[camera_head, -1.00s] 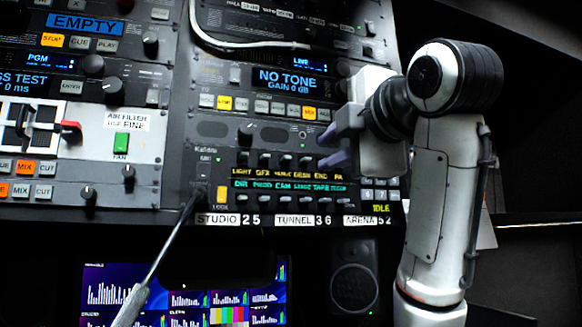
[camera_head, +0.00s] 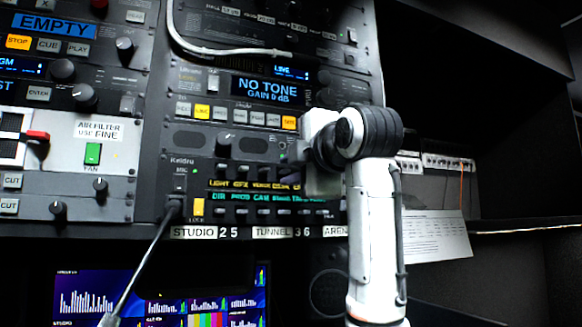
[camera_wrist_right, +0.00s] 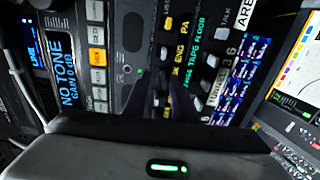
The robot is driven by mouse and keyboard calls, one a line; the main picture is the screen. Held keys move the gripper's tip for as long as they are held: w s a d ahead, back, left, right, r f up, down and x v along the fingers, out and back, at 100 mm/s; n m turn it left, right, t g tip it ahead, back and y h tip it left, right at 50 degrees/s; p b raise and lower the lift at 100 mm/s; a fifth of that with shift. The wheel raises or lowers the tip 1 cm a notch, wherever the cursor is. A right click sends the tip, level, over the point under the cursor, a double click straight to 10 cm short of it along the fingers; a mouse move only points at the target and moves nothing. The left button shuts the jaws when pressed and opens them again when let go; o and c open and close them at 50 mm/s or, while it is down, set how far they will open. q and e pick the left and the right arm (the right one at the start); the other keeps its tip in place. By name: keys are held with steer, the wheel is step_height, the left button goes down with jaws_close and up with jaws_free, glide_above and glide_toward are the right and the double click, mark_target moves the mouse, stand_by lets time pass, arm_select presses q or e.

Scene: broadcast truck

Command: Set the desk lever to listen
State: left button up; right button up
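The intercom panel (camera_head: 187,182) has two rows of small levers under the tone unit. Its upper yellow label strip (camera_head: 240,184) reads LIGHT, GFX, then blurred names towards DESK. The desk lever is hidden behind my right gripper (camera_head: 291,168), so I cannot tell its position. My right gripper's dark purple fingers are at the right part of the upper row. In the right wrist view the fingers (camera_wrist_right: 157,90) stand apart over the panel, beside the ENG label (camera_wrist_right: 180,52) and PA label. I cannot tell whether they touch a lever. My left gripper is out of view.
A gooseneck stalk (camera_head: 143,262) rises from the lower left to the panel's left end. A white cable (camera_head: 205,49) loops above the tone unit (camera_head: 268,90). A monitor (camera_head: 85,290) sits below. A paper sheet (camera_head: 435,237) hangs right of my arm.

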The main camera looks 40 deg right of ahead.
jaws_close()
steer(key=r+g, duration=0.1)
steer(key=g, duration=0.1)
steer(key=r+g+y, duration=0.1)
steer(key=g, duration=0.1)
steer(key=shift+w+r+g, duration=0.2)
steer(key=shift+g, duration=0.2)
stand_by(0.3)
jaws_free()
